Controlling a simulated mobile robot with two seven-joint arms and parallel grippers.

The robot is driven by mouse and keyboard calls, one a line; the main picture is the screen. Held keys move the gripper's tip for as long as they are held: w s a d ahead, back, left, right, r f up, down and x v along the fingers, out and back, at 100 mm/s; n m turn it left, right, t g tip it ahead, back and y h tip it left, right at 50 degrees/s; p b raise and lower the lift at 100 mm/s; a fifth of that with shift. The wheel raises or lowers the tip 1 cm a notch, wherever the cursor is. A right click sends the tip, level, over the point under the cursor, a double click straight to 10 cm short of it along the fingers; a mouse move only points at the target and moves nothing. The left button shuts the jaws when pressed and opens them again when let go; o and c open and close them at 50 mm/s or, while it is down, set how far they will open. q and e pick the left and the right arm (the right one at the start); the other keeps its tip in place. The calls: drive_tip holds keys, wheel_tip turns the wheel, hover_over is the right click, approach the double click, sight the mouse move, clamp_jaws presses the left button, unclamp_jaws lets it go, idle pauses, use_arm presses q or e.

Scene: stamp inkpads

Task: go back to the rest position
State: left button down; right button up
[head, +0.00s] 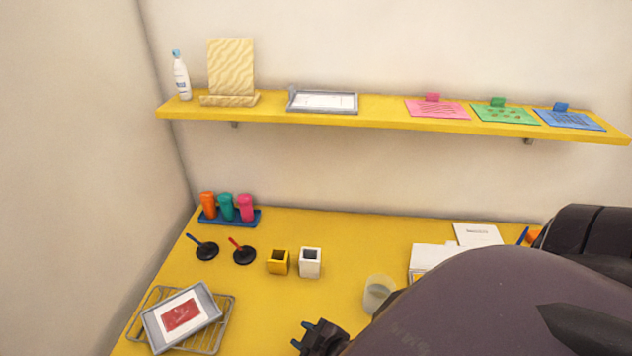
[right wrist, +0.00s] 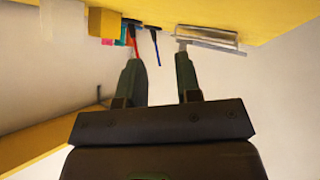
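My right gripper (head: 302,335) is low in the middle of the head view, over the front of the yellow desk (head: 245,320). In the right wrist view its two fingers (right wrist: 158,78) stand apart with nothing between them. It touches no object that I can see. My right arm fills the lower right of the head view and hides that part of the desk. My left gripper shows in neither view.
A grey tray (head: 207,318) with a red-marked card lies tilted on a wire rack (head: 226,326). A yellow shelf (head: 380,118) runs along the wall.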

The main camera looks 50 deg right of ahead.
drive_tip(key=s+m, duration=0.1)
drive_tip(key=d+m, duration=0.1)
drive_tip(key=m, duration=0.1)
drive_tip(key=shift+s+d+r, duration=0.15)
drive_tip(key=shift+s+d, duration=0.1)
drive_tip(key=shift+s, duration=0.1)
idle(1.0)
